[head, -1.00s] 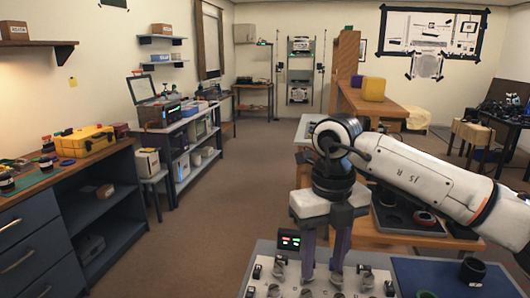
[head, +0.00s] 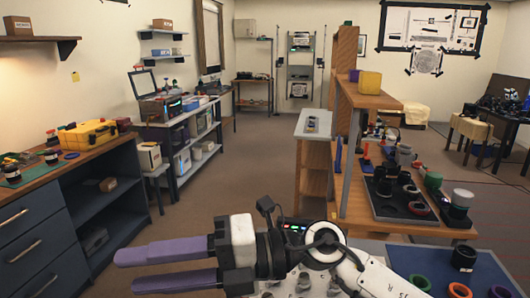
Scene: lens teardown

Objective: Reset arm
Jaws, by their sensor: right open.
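My right arm comes in from the lower right, and its white and black wrist lies across the bottom of the head view. My right gripper (head: 128,271) points left with its two long purple fingers apart. Nothing is between the fingers, and brown floor shows there. The wrist hides much of the panel with metal knobs (head: 303,284) below it. My left gripper is not in view.
A blue mat (head: 406,258) with a dark ring and coloured rings lies at the lower right. Behind it, a wooden bench holds a dark tray (head: 385,211) with lens parts. A dark blue cabinet (head: 107,208) stands at left. The floor (head: 232,170) between is clear.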

